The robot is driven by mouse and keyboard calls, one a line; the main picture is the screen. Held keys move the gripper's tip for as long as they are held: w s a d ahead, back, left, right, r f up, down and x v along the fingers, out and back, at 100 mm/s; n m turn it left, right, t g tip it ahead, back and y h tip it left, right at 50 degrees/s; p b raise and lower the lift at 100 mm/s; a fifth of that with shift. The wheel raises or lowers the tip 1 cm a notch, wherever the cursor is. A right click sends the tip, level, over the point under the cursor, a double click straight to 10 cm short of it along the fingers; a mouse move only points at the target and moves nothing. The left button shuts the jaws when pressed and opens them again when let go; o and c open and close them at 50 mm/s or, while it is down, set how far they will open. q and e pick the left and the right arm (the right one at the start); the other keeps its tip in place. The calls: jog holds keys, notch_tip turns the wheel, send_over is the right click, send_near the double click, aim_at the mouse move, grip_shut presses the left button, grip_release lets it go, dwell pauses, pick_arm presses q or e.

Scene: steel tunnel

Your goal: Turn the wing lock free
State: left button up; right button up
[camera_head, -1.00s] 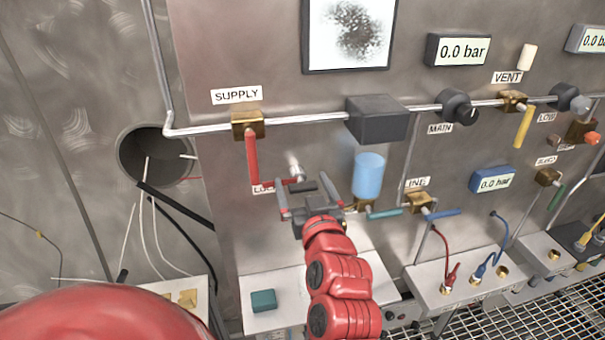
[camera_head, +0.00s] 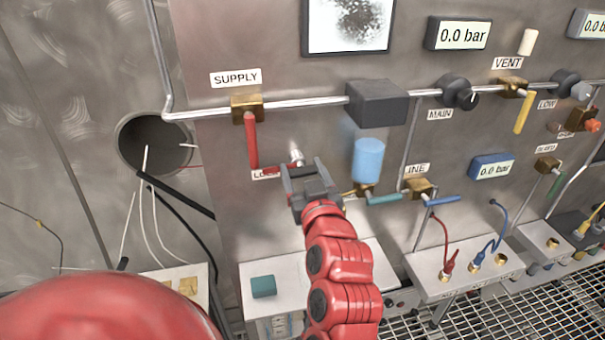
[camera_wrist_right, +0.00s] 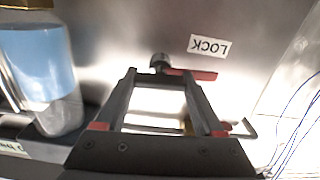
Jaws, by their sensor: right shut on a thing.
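The wing lock, a small metal knob (camera_head: 297,157) with a red wing (camera_head: 268,170), sits on the steel panel by the LOCK label. In the right wrist view the knob (camera_wrist_right: 160,62) shows between the fingertips, and the red wing (camera_wrist_right: 200,75) reaches right past one finger. My right gripper (camera_head: 303,168) is at the lock, its fingers on either side of it; it also shows in the right wrist view (camera_wrist_right: 160,75). It is shut on the wing lock, though finger contact is hard to see. My left gripper is not in view.
The red SUPPLY lever (camera_head: 251,140) hangs close to the lock's upper left. A blue-topped cylinder (camera_head: 368,160) and a teal lever (camera_head: 384,198) are close on the right. A white shelf (camera_head: 290,275) with a teal block (camera_head: 263,286) is below.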

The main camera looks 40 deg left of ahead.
jog(key=n+b, duration=0.2)
jog(key=b, duration=0.1)
jog(key=n+b, duration=0.2)
jog(key=b, duration=0.1)
jog(key=n+b, duration=0.2)
jog(key=b, duration=0.1)
jog(key=shift+f+n, duration=0.3)
jog(key=shift+f, duration=0.05)
jog(key=n+b, duration=0.2)
jog(key=shift+a+r+n, duration=0.1)
jog(key=shift+r+n, duration=0.05)
jog(key=shift+n, duration=0.15)
jog(key=shift+s+n, duration=0.1)
jog(key=shift+n, duration=0.9)
jog(key=shift+r+n, duration=0.1)
jog(key=shift+n, duration=0.8)
jog(key=shift+n+p, duration=0.75)
jog(key=shift+n, duration=0.35)
jog(key=shift+n+p, duration=0.65)
jog(key=shift+n, duration=0.35)
